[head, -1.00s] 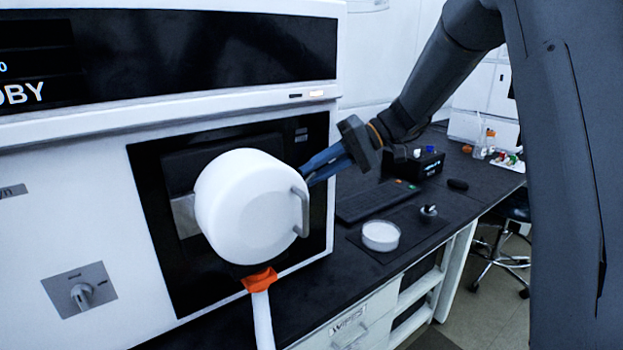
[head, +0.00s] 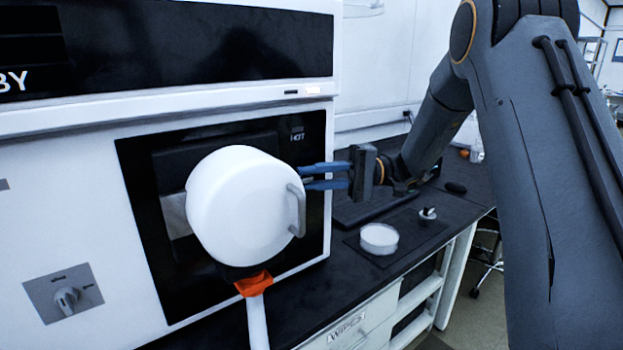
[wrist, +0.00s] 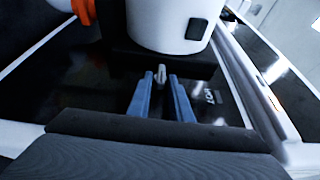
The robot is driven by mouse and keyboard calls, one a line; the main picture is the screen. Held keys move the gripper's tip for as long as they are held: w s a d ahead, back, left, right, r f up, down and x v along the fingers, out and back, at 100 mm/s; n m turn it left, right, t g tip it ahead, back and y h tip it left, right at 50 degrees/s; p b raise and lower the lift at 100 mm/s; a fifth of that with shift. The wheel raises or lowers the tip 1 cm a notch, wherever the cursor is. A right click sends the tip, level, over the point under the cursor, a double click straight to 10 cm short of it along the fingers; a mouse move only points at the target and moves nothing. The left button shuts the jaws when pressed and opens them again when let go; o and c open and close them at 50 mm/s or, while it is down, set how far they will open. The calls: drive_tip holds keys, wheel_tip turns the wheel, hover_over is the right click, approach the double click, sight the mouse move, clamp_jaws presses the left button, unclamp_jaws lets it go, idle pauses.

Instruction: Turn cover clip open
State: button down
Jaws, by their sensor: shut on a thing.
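The cover clip (wrist: 161,74) is a small pale metal tab under the white cover in the wrist view. It sits between the blue fingertips of my gripper (wrist: 160,82), which are shut on it. In the head view my gripper (head: 304,178) reaches in level from the right, behind the round white cover (head: 240,205) with its grey handle (head: 297,210). The cover hides the clip in that view. The white cover also fills the top middle of the wrist view (wrist: 160,25).
An orange collar (head: 254,284) on a white tube hangs below the cover. A knob (head: 67,298) is on the instrument's front at left. On the dark bench (head: 330,255) at right stand a white round dish (head: 379,238) and a small dark-based object (head: 427,214).

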idle(0.3)
drive_tip(key=c, duration=1.8)
unclamp_jaws()
drive_tip(key=shift+c, duration=0.2)
drive_tip(key=b+v, duration=0.1)
drive_tip(key=v, duration=0.6)
drive_tip(key=shift+d+b, duration=0.3)
drive_tip(key=shift+d, duration=0.1)
